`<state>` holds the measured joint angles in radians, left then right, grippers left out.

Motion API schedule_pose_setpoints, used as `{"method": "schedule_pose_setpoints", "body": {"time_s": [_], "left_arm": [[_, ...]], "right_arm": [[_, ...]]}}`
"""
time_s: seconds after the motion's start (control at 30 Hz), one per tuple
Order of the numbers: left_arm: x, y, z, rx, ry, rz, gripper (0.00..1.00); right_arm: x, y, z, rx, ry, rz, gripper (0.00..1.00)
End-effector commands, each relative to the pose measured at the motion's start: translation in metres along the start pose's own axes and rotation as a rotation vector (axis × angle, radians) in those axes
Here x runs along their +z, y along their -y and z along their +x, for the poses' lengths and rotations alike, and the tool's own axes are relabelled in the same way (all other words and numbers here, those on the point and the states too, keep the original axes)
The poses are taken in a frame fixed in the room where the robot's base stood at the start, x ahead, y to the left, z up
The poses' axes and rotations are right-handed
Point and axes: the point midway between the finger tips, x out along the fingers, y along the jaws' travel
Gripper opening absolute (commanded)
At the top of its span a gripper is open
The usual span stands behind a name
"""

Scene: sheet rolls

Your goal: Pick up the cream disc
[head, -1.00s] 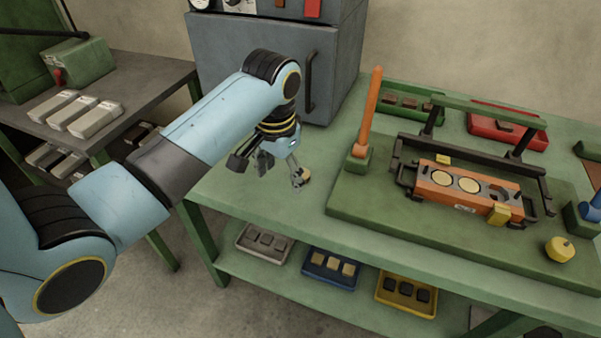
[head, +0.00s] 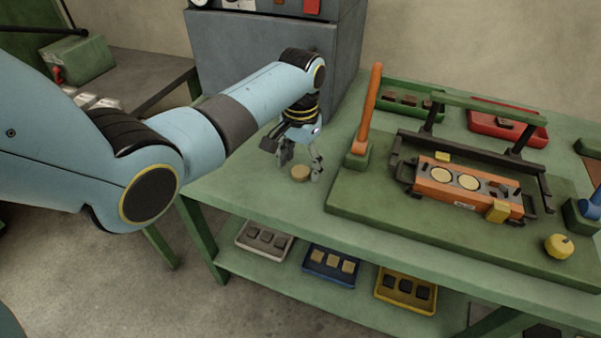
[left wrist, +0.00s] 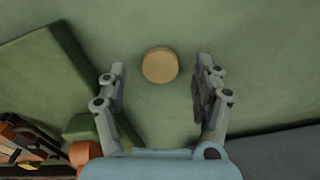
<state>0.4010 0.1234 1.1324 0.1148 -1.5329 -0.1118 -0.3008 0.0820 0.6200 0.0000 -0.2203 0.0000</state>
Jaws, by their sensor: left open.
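The cream disc (head: 300,173) lies flat on the green bench top, left of the raised green base plate. My left gripper (head: 298,166) is above and just behind it in the head view, with its fingers pointing down. In the left wrist view the disc (left wrist: 160,65) shows between the two fingertips, a little beyond them, with clear gaps on both sides. The left gripper (left wrist: 160,80) is open and empty. My right gripper is in neither view.
The green base plate (head: 380,228) carries an upright orange handle (head: 367,105) right of my gripper and an orange fixture (head: 440,189) holding two cream discs. A grey cabinet (head: 270,60) stands behind. The bench's green top (head: 235,190) is bare around the disc.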

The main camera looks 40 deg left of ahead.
Motion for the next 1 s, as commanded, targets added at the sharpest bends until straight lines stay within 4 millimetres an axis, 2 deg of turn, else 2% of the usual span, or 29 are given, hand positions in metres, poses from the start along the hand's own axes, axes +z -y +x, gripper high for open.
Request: {"method": "schedule_pose_setpoints", "body": {"time_s": [0.1,0.37,0.73,1.0], "left_arm": [[0.0,0.0002,0.0121,-0.001,0.0,0.0,0.67],[-0.0003,0.0003,0.0134,-0.001,-0.002,0.0,0.66],[-0.0001,0.0005,0.0133,-0.001,-0.002,0.0,0.17],[-0.0004,0.0006,0.0104,-0.002,-0.002,0.0,0.15]], "right_arm": [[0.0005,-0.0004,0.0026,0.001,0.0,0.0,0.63],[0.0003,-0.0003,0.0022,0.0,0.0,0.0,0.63],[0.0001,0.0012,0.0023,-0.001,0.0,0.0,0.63],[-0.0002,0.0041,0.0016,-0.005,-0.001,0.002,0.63]]}}
